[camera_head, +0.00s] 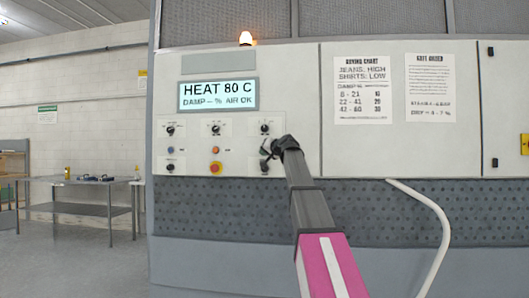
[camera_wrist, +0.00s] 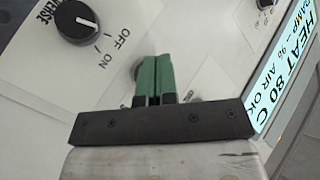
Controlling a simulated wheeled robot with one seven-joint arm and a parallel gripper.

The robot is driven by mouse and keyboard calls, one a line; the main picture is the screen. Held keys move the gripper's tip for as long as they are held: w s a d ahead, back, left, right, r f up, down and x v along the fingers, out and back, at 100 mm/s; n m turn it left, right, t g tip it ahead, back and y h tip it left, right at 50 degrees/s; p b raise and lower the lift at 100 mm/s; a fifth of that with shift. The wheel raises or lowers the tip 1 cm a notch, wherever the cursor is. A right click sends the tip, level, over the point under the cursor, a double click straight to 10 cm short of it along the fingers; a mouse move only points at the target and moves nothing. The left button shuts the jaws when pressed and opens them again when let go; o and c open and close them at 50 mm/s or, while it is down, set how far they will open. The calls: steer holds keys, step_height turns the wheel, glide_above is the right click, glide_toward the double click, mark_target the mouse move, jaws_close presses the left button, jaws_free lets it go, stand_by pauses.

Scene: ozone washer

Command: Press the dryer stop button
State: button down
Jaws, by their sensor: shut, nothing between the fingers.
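The control panel (camera_head: 192,142) of the dryer is in the head view, with rows of knobs and small buttons under a lit display (camera_head: 218,94) reading HEAT 80 C. A small blue button (camera_head: 171,150) and an orange-red button (camera_head: 216,150) are in the middle row. I cannot read which one is the stop. My gripper (camera_head: 265,151) is at the panel's right column. Its green fingers (camera_wrist: 152,78) are shut and empty, partly covering a round control (camera_wrist: 137,70) and its label. I cannot tell whether they touch it.
A black knob (camera_wrist: 76,22) marked OFF and ON is left of my fingers in the wrist view. A pale hose (camera_head: 432,215) curves down at the right. An amber lamp (camera_head: 246,38) glows on top. A metal table (camera_head: 92,208) stands far left.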

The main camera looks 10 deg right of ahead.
steer(key=shift+w+d, duration=0.15)
steer(key=shift+w, duration=0.25)
steer(key=shift+w+d, duration=0.15)
steer(key=shift+w, duration=0.3)
stand_by(1.1)
steer(key=shift+s, duration=0.1)
steer(key=shift+s+a, duration=0.3)
steer(key=shift+s, duration=0.45)
steer(key=shift+s, duration=0.1)
steer(key=s, duration=0.1)
steer(key=s+a, duration=0.1)
steer(key=s, duration=0.2)
steer(key=shift+s+a, duration=0.25)
steer(key=shift+s, duration=0.05)
stand_by(0.8)
